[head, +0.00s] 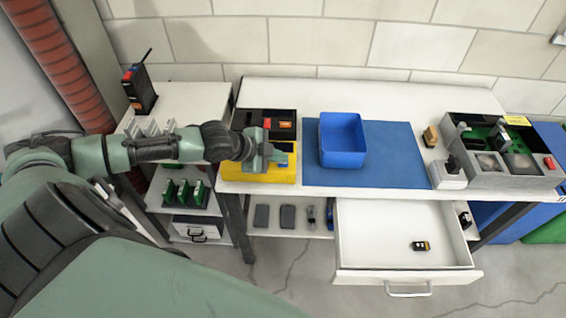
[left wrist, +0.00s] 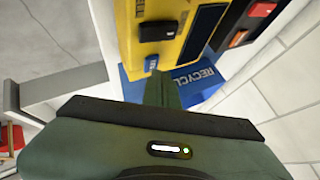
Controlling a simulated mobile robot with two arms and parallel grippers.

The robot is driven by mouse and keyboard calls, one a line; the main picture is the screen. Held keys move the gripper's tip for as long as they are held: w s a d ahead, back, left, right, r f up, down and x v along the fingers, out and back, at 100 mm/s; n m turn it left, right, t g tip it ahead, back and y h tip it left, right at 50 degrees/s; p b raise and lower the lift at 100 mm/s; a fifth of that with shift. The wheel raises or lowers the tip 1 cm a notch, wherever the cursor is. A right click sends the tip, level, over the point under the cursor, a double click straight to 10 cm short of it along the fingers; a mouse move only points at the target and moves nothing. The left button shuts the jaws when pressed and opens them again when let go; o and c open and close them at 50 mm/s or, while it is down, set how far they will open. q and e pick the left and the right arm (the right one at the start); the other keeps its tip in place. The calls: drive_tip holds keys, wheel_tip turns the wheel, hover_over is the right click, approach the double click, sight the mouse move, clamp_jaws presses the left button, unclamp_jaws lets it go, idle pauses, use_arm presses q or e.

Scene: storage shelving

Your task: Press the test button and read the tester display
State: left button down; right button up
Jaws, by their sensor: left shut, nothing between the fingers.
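The yellow tester (head: 258,177) stands at the left end of the workbench. It also shows in the left wrist view (left wrist: 129,30), with a dark display panel (left wrist: 204,30), a black block (left wrist: 158,31) and a small blue part (left wrist: 151,62) on it. I cannot read anything on the display. My left gripper (head: 277,156) is shut and empty, over the tester in the head view. In the left wrist view its closed green fingers (left wrist: 163,90) point toward the tester; I cannot tell whether they touch it. My right gripper is out of view.
A blue bin (head: 342,141) stands on a blue mat (head: 395,150) right of the tester. An open drawer (head: 385,235) juts out in front. A grey fixture (head: 490,178) occupies the right end.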

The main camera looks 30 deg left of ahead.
sight(280, 165)
use_arm(q)
drive_tip(key=shift+f, duration=0.4)
idle(0.5)
drive_tip(key=shift+r, duration=0.1)
drive_tip(key=shift+r+p, duration=0.75)
drive_tip(key=shift+p, duration=0.15)
drive_tip(key=shift+r, duration=0.1)
wheel_tip(280, 165, up, 5)
drive_tip(key=p, duration=0.5)
idle(0.7)
